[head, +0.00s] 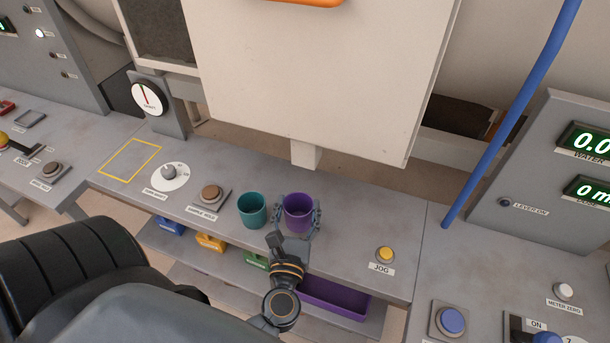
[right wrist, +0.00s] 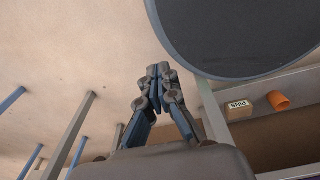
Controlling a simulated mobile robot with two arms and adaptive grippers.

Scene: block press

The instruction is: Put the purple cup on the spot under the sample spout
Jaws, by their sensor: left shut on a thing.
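The purple cup (head: 297,214) is upright at the bench (head: 345,225), to the right of a teal cup (head: 252,211). My left gripper (head: 299,213) has a finger on each side of the purple cup and is shut on it. I cannot tell whether the cup's base touches the bench. A pale block (head: 305,155) hangs under the large panel, behind the purple cup. I cannot make out a labelled sample spout or its spot. My right gripper (right wrist: 160,76) shows in the right wrist view with its fingertips together and nothing between them.
A yellow-outlined square (head: 130,160) on the bench's left is empty. A blue pipe (head: 510,110) slants down at right. Coloured bins, including a purple one (head: 335,298), sit below.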

